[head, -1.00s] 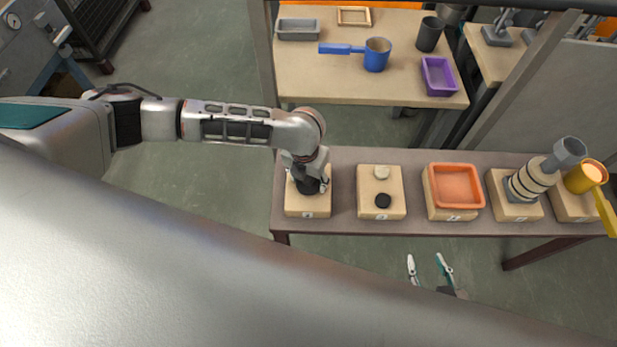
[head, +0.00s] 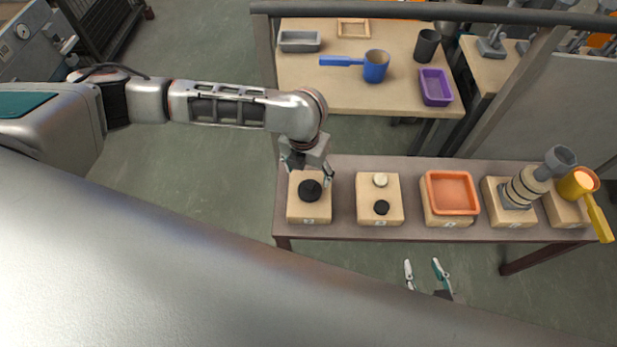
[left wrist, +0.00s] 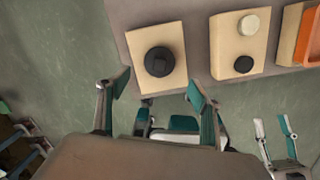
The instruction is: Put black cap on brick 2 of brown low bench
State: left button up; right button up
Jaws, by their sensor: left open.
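The black cap (head: 310,190), a round disc with a raised knob, rests flat on the leftmost wooden brick (head: 309,212) of the brown low bench (head: 341,210). The brick's front label is too small to read surely. In the left wrist view the cap (left wrist: 158,62) sits near the middle of the brick's top. My left gripper (head: 307,173) is open and empty, above and behind the cap and apart from it; its spread fingers also show in the left wrist view (left wrist: 150,92). My right gripper (head: 424,268) is open and empty, in front of the bench.
To the right on the bench stand a brick with a cream disc (head: 380,180) and a small black disc (head: 381,207), an orange tray (head: 451,192), a grey ringed stack (head: 535,182) and a yellow ladle (head: 580,186). A table (head: 335,97) with cups and trays stands behind.

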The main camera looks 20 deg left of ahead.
pick_arm(q)
jog(key=s+d+r+n+t+h, duration=0.15)
jog(key=d+n+h, duration=0.25)
jog(key=d+n, duration=0.4)
jog(key=s+d+n+t+h, duration=0.2)
jog(key=s+d+n+h, duration=0.15)
jog(key=d+n, duration=0.45)
jog(key=s+a+f+n+t+y, duration=0.1)
jog(key=s+a+f+n+t, duration=0.1)
jog(key=a+n, duration=0.3)
jog(key=s+a+f+n+t+y, duration=0.1)
jog(key=s+a+f+n+y, duration=0.1)
jog(key=a+n, duration=0.4)
jog(key=s+a+f+n+t+y, duration=0.2)
jog(key=a+f+n, duration=0.3)
jog(key=a, duration=0.6)
jog(key=shift+s+f+n+t, duration=0.15)
jog(key=shift+s+n+t, duration=0.3)
jog(key=shift+s, duration=0.45)
pick_arm(e)
jog(key=shift+w+r, duration=0.2)
jog(key=shift+r, duration=0.3)
pick_arm(q)
jog(key=shift+d, duration=0.1)
pick_arm(e)
jog(key=shift+r, duration=0.1)
